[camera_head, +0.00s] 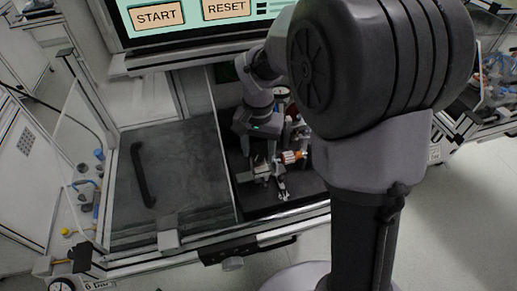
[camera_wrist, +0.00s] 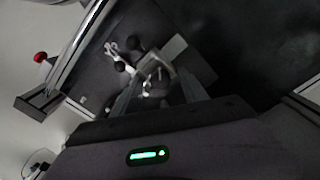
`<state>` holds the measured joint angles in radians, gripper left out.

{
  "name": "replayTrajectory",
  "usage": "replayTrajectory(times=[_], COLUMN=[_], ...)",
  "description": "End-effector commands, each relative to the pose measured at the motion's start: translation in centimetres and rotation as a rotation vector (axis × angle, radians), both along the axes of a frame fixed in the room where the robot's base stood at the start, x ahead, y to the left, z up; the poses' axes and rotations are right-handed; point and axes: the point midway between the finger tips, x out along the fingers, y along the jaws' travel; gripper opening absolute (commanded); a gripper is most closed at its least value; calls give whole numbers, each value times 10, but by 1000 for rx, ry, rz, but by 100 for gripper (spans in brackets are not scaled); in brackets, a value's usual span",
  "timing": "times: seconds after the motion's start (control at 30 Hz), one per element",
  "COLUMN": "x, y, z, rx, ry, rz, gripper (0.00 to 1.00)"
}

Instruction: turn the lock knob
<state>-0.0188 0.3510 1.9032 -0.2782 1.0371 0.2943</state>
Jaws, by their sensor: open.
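My gripper (camera_head: 268,172) is over the black fixture plate (camera_head: 262,203) in the head view, fingers pointing down. In the wrist view its two fingers (camera_wrist: 160,85) are spread apart with a gap between them. Small dark round knobs (camera_wrist: 120,66) on the fixture show just beyond the fingers; I cannot tell which one is the lock knob. A pale metal fixture part (camera_wrist: 155,68) lies between and beyond the fingertips, and contact with it cannot be told. An orange and white part (camera_head: 291,156) is beside the gripper in the head view. My arm hides some of the fixture.
A dark panel with a black handle (camera_head: 143,175) lies left of the fixture. A screen with START and RESET buttons (camera_head: 190,14) stands behind. A metal frame edge (camera_head: 250,231) runs along the front. A red button (camera_wrist: 40,57) is at the left in the wrist view.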

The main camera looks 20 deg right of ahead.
Motion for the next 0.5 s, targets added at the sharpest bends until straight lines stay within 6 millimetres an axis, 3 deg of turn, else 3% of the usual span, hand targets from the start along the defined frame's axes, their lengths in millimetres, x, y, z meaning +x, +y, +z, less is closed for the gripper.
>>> replayTrajectory(times=[0.17, 0.5], x=[1, 1], y=[0, 0], z=[24, 137], rx=[0, 0], ry=[-4, -4], rz=[0, 0], gripper=[51, 51])
